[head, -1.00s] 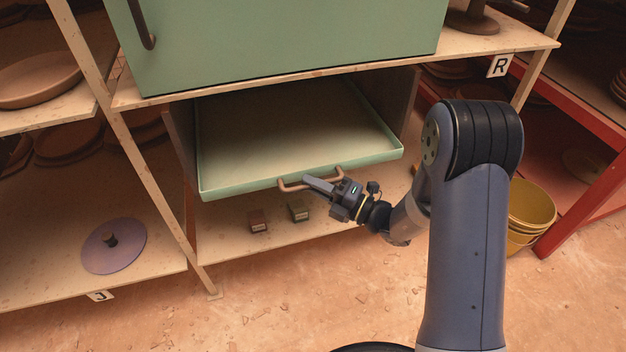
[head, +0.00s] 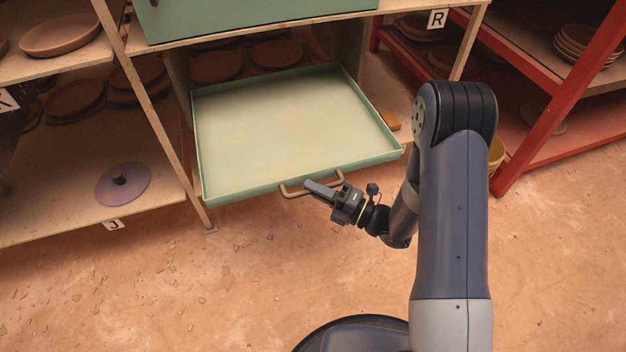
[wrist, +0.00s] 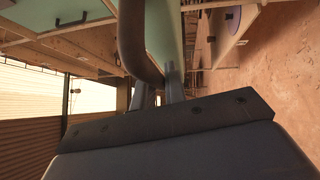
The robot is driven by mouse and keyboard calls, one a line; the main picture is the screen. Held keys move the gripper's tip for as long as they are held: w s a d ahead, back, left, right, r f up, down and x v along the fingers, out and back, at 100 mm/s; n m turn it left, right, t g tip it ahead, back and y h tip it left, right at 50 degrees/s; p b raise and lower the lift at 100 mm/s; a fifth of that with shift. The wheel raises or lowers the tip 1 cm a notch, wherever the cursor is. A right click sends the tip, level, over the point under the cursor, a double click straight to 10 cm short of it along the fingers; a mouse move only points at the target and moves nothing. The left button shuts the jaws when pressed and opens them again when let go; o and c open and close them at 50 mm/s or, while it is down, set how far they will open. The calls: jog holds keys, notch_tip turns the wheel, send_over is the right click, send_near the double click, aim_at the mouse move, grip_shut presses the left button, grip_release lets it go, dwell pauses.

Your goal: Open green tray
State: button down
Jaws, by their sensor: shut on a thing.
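The green tray (head: 290,125) is a wide, shallow, empty tray with a pale inside. It is drawn well out of the wooden shelf unit, with its front edge over the floor. Its brown handle (head: 291,191) is on the front wall. The fingertips are partly hidden by the handle and the gripper body.
A green cabinet (head: 250,18) stands on the shelf above the tray. A purple disc (head: 122,184) lies on the lower shelf at left. A red rack (head: 560,90) and a partly hidden yellow bucket (head: 496,155) are at right. The floor in front (head: 200,290) is mostly clear.

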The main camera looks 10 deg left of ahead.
jog(key=shift+s+d, duration=0.3)
jog(key=shift+s, duration=0.15)
jog(key=c, duration=1.5)
grip_release()
jog(key=shift+o, duration=0.2)
jog(key=shift+d, duration=0.1)
jog(key=p+v, duration=0.1)
jog(key=v, duration=0.9)
jog(key=shift+d, duration=0.3)
jog(key=shift+s+f, duration=0.1)
jog(key=shift+f, duration=0.05)
